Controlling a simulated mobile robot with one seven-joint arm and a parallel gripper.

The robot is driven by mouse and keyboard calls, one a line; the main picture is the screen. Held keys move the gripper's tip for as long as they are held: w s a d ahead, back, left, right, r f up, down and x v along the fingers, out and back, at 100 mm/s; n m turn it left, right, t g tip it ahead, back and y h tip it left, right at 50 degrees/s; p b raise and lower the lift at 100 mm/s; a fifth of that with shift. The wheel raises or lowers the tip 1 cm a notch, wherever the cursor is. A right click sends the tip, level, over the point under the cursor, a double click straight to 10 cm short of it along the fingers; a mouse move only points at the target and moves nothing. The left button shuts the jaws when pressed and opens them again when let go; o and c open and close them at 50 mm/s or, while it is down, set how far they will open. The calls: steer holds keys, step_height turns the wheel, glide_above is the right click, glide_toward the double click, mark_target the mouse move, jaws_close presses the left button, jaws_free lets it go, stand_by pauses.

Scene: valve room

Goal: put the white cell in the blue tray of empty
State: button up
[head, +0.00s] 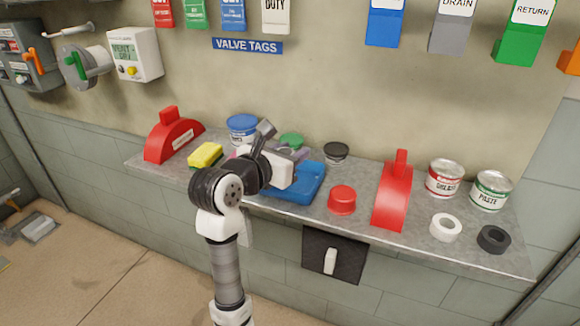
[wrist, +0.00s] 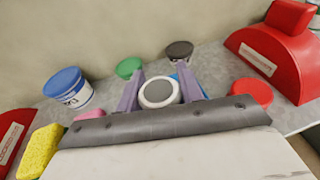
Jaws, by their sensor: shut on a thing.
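The white cell (wrist: 158,92), a short white cylinder with a grey round end, sits between the two purple fingers of my gripper (wrist: 161,80) in the wrist view. My gripper is shut on it. In the head view my gripper (head: 288,153) is over the back left part of the blue tray (head: 310,186), and my wrist hides the cell there. The tray lies on the grey shelf. Only slivers of its blue show beside the fingers in the wrist view. I cannot tell how high the cell is above the tray.
A yellow sponge (head: 205,155), a blue-lidded tub (head: 242,127) and a red valve cover (head: 172,137) are left on the shelf (head: 270,222). A green lid (head: 291,140) and dark-lidded jar (head: 335,153) stand behind. A red cap (head: 342,200), another red cover (head: 393,195), cans and tape rolls are right.

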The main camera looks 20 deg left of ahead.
steer(key=shift+f, duration=1.95)
steer(key=shift+f, duration=0.2)
steer(key=o, duration=1)
